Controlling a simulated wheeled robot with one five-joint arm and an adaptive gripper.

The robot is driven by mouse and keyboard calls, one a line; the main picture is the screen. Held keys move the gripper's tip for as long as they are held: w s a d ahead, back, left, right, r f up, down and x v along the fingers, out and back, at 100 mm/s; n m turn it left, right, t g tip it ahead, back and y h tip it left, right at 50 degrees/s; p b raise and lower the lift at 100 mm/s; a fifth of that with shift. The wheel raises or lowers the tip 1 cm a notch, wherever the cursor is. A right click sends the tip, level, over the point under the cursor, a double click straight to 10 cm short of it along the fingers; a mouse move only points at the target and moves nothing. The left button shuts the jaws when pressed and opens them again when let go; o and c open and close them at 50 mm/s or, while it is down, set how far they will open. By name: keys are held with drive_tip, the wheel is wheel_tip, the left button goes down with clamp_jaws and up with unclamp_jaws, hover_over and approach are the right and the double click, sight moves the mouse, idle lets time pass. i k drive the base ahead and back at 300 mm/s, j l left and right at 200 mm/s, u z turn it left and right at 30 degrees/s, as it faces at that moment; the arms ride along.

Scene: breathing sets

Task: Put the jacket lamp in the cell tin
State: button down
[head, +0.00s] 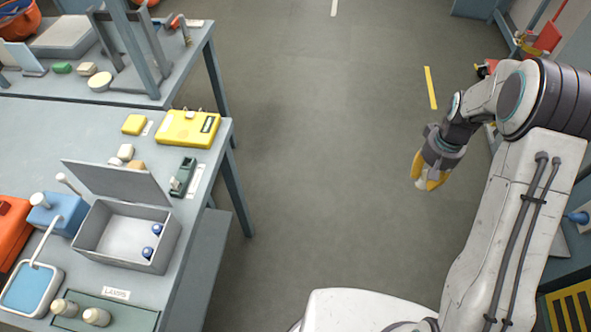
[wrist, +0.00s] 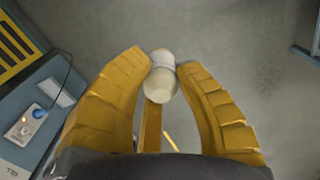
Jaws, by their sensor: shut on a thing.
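My gripper (head: 428,178) is out over the open floor, right of the bench and well apart from it. In the wrist view its yellow fingers (wrist: 161,72) are shut on a small cream and white rounded piece, which I take to be the jacket lamp (wrist: 158,90). Only a pale bit of the lamp (head: 421,185) shows in the head view. The cell tin, by its contents, is the grey open box (head: 104,258) on the bench at left. Its lid (head: 115,181) is raised at the back, and two blue-topped cells lie inside at the right.
A green tray (head: 135,314) by a "LAMPS" label holds two cream lamps in front of the tin. A yellow meter (head: 188,128) is behind. The floor between bench and arm is clear.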

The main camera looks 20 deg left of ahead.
sight(122, 239)
drive_tip(key=i+j+z, duration=0.1)
drive_tip(key=z, duration=0.35)
drive_tip(key=i+j+z, duration=0.25)
drive_tip(key=z, duration=0.2)
drive_tip(key=j+z, duration=0.1)
drive_tip(key=z, duration=0.8)
drive_tip(key=j+z, duration=0.15)
drive_tip(key=z, duration=0.75)
drive_tip(key=k+j+z, duration=0.1)
drive_tip(key=z, duration=0.85)
drive_tip(key=k+z, duration=0.1)
drive_tip(key=z, duration=0.35)
drive_tip(key=k+l+z, duration=0.1)
drive_tip(key=z, duration=0.35)
drive_tip(key=l+z, duration=0.1)
drive_tip(key=z, duration=0.35)
drive_tip(key=k, duration=0.05)
